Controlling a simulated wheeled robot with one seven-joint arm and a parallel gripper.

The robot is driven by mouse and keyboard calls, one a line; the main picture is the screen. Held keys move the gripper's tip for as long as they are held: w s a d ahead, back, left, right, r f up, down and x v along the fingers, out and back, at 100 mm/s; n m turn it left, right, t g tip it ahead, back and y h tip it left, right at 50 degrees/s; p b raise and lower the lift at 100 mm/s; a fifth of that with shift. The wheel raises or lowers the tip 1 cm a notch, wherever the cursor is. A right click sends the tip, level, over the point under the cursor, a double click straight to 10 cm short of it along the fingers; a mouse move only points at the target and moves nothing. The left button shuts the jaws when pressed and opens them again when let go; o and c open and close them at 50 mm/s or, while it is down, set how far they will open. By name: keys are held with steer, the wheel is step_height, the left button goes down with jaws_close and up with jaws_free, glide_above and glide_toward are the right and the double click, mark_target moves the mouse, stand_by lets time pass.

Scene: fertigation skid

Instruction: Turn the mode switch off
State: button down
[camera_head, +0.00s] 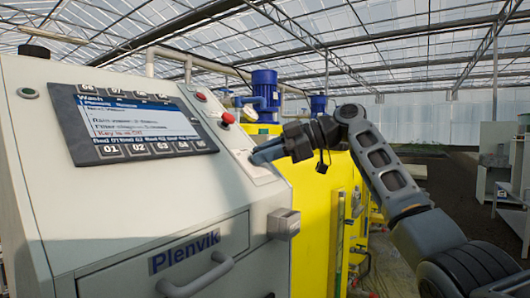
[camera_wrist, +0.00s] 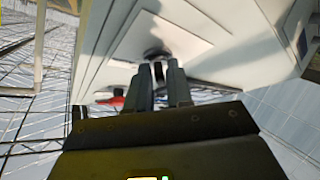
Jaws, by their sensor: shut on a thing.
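The mode switch (camera_wrist: 156,53) shows in the wrist view as a small dark round part on a pale square plate (camera_wrist: 175,38). My gripper (camera_wrist: 158,72) is shut on it, with both fingertips against the plate area. In the head view my gripper (camera_head: 258,155) reaches from the right to the sloped panel of the grey cabinet (camera_head: 120,215). There the fingers hide the switch, so its angle cannot be told.
A display (camera_head: 130,125) with blurred text is left of the gripper. A red button (camera_head: 227,118) sits just above it on the panel. A drawer handle (camera_head: 195,278) and a small grey box (camera_head: 284,222) stick out below. Yellow equipment (camera_head: 320,200) stands behind.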

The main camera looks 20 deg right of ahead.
stand_by(0.4)
steer(key=c, duration=1.2)
jaws_free()
steer(key=v, duration=0.7)
steer(key=shift+s+d+r+b, duration=0.1)
steer(key=shift+s+d+b, duration=0.1)
steer(key=shift+d+b, duration=0.15)
